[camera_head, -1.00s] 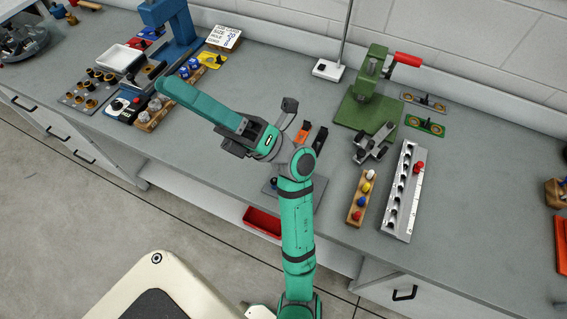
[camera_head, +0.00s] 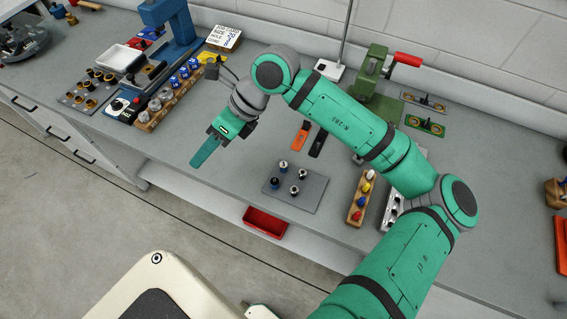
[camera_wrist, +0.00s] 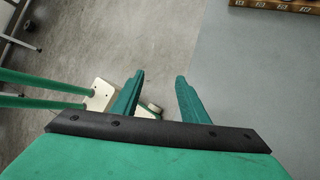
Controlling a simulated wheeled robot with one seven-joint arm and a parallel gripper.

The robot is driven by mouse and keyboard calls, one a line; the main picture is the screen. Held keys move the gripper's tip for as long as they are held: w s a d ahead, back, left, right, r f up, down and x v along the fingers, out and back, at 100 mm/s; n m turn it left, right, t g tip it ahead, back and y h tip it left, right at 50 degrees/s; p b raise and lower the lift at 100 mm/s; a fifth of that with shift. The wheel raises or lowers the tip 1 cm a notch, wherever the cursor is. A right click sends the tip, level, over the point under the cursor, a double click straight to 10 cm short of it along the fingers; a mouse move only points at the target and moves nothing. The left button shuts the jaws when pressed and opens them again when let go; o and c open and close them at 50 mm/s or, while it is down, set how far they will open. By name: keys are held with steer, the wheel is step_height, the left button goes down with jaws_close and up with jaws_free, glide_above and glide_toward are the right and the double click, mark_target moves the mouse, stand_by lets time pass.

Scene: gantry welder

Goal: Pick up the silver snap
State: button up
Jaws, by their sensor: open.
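A wooden rack (camera_head: 166,97) stands on the bench at left in the head view. It holds several silver round pieces, with blue ones toward its back end. I cannot tell for sure which piece is the silver snap. A strip of wooden rack (camera_wrist: 290,4) shows at the top right of the wrist view. My gripper (camera_head: 197,160) is right of the rack and nearer the bench's front edge, apart from everything. In the wrist view my gripper (camera_wrist: 159,78) has its two green fingers apart with nothing between them.
A grey mat (camera_head: 312,194) with several small upright pieces lies right of my gripper. Another wooden rack (camera_head: 354,214) with colored knobs is at right. Bench between mat and left rack is clear.

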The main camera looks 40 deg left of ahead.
steer(key=w+d+f+t+h, duration=0.2)
steer(key=w+d+f+t, duration=0.15)
steer(key=w, duration=0.25)
steer(key=t+h, duration=0.3)
glide_above(283, 163)
steer(key=shift+m, duration=0.4)
step_height(283, 163, down, 5)
steer(key=shift+r, duration=0.1)
steer(key=shift+d+f, duration=0.15)
steer(key=shift+f, duration=0.3)
steer(key=f, duration=0.3)
steer(key=shift+a+f, duration=0.2)
steer(key=shift+a, duration=0.1)
steer(key=shift+d+f, duration=0.1)
steer(key=shift+f, duration=0.5)
jaws_close()
